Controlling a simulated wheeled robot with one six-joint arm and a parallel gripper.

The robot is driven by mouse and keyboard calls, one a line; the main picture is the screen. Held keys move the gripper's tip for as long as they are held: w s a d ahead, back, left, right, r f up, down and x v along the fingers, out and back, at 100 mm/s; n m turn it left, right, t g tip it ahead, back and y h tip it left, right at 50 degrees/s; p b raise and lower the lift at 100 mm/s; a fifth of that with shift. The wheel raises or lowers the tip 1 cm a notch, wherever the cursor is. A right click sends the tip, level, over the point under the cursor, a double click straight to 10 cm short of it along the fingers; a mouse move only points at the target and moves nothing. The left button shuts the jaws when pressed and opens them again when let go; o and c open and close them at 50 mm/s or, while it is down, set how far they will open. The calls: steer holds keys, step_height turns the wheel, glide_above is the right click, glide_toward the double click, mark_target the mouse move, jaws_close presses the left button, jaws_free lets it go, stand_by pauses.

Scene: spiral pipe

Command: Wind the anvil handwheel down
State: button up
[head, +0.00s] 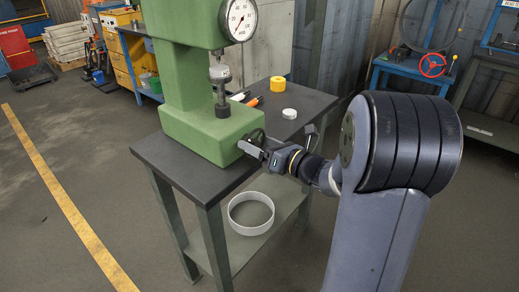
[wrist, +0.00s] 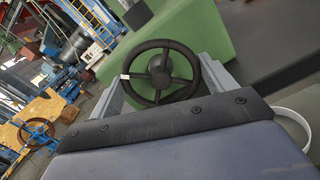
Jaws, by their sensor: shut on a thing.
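The anvil handwheel (wrist: 160,72) is a black wheel with spokes and a small white mark on its left rim. It sits on the face of the green hardness tester (head: 193,130). In the head view the handwheel (head: 257,137) is partly hidden by my gripper (head: 249,149). My gripper is shut on the handwheel, with one grey finger on either side of its rim in the wrist view. Above the tester's base, the anvil (head: 222,110) stands on its dark screw below the indenter (head: 220,73). A gap between them cannot be told clearly. The dial gauge (head: 238,20) is above.
The tester stands on a dark-topped bench (head: 303,101). A yellow roll (head: 278,84), a white disc (head: 289,113) and orange-handled tools (head: 253,101) lie behind my gripper. A white ring (head: 251,213) rests on the lower shelf.

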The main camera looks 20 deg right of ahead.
steer(key=n+b, duration=0.3)
steer(key=shift+f+n+b, duration=0.25)
steer(key=shift+n+b, duration=0.15)
steer(key=n+b, duration=0.3)
steer(key=b, duration=0.1)
steer(key=shift+a+n, duration=0.1)
steer(key=shift+n, duration=0.2)
steer(key=n+b, duration=0.4)
steer(key=shift+s+b, duration=0.1)
steer(key=shift+b, duration=0.25)
steer(key=shift+r+n+b, duration=0.1)
steer(key=shift+n+b, duration=0.7)
steer(key=shift+b, duration=0.05)
steer(key=shift+r, duration=0.1)
steer(key=o, duration=1)
steer(key=shift+c, duration=0.2)
steer(key=shift+r+p, duration=0.1)
steer(key=shift+p, duration=0.3)
